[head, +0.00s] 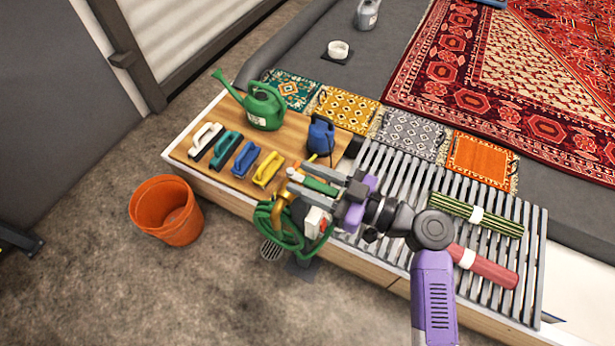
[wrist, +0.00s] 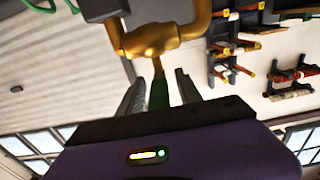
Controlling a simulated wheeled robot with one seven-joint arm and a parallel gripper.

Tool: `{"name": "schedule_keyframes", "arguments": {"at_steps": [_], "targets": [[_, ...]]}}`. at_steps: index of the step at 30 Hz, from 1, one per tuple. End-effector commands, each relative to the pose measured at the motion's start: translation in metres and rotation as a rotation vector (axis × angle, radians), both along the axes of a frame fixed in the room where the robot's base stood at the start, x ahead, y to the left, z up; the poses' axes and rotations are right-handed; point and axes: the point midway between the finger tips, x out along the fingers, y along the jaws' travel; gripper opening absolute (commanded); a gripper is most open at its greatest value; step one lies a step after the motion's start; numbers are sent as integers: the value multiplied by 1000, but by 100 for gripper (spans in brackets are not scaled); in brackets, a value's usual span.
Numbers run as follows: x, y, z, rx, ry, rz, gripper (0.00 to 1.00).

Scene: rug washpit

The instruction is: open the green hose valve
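The brass valve body (head: 283,205) stands at the front edge of the bench, beside a coiled green hose (head: 262,222). In the wrist view the brass body (wrist: 155,40) fills the top middle. The valve's green lever (head: 320,187) runs from it back toward my palm; it also shows in the wrist view (wrist: 158,95). My gripper (head: 292,181) is open, with one finger on each side of the lever. In the wrist view the fingers (wrist: 160,75) show a gap on both sides of the lever. The lever's near end is hidden by my palm.
A green watering can (head: 264,108), several brushes (head: 245,160) and a blue sprayer (head: 320,138) stand on the wooden bench top. A slatted rack (head: 400,165) holds rolled rugs. An orange bucket (head: 166,210) is on the floor. A white-and-red box (head: 317,222) is close below my gripper.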

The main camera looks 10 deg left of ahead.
Motion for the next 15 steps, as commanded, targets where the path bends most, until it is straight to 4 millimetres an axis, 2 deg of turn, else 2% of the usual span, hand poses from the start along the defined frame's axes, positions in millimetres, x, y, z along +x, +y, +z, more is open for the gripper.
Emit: {"name": "schedule_keyframes", "arguments": {"at_steps": [1,6,15], "targets": [[0,0,0,0,0,0,32],[0,0,0,0,0,0,0],[0,0,0,0,0,0,0]]}}
